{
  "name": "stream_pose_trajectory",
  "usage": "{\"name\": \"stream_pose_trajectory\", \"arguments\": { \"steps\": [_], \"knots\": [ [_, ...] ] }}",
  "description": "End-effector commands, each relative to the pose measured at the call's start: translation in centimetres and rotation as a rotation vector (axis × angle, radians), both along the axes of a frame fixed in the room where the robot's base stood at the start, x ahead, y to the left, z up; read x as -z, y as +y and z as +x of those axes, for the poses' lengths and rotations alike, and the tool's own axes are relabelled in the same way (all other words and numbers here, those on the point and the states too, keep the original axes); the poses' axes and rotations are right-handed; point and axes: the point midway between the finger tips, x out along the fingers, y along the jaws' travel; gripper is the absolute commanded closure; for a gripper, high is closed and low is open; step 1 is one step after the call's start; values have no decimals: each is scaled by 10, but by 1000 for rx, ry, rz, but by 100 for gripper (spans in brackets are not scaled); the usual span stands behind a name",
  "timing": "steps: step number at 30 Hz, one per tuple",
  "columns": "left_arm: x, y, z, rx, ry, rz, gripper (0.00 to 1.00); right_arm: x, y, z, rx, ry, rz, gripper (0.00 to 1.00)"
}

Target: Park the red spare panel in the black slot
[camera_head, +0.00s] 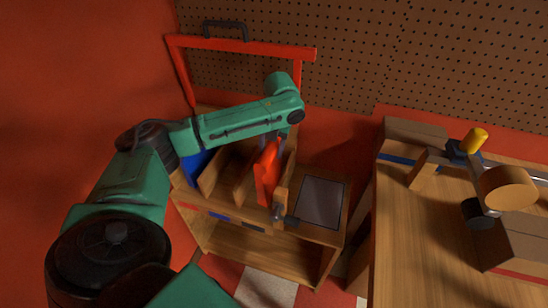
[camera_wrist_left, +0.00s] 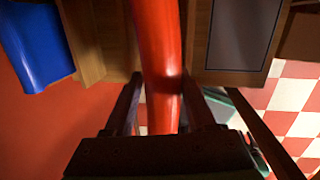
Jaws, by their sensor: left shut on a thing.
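The red spare panel (camera_head: 266,172) is held upright by my left gripper (camera_head: 270,142), over the right part of the wooden rack. In the left wrist view the panel (camera_wrist_left: 160,50) runs between the two shut fingers (camera_wrist_left: 160,90). The rack has wooden dividers, and small coloured marks line its front edge. A dark mark (camera_head: 252,227) sits near the right of these, below the panel, and seems to label the black slot. The slot's opening is hidden by the panel and divider, so I cannot tell whether the panel's lower edge is inside it.
A blue panel (camera_head: 195,166) stands in the rack's left part. A dark grey mat (camera_head: 321,201) lies right of the rack. A wooden bench (camera_head: 420,240) at right carries a rotor assembly with a yellow cylinder (camera_head: 475,140). A red frame (camera_head: 240,42) rises behind the rack.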

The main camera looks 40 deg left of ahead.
Motion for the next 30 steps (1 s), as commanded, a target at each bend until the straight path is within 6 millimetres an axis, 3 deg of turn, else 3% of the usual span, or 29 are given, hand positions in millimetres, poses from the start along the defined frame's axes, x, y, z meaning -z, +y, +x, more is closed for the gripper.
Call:
{"name": "stream_pose_trajectory", "arguments": {
  "steps": [5,15,25,26,28,30],
  "knots": [
    [2,10,29,-1,0,1,100,-3,0,0,0,0,0,50],
    [63,10,26,-2,1,1,100,-4,0,-1,0,2,0,50],
    [71,11,30,-1,-2,2,100,-5,0,-2,1,4,-1,50],
    [72,11,30,-1,0,1,40,-5,0,-2,1,4,-1,50],
    [72,11,30,-1,-1,1,14,-5,0,-2,1,4,-1,50],
    [72,11,30,-1,-1,1,14,-5,0,-3,1,4,-1,50]
  ]
}}
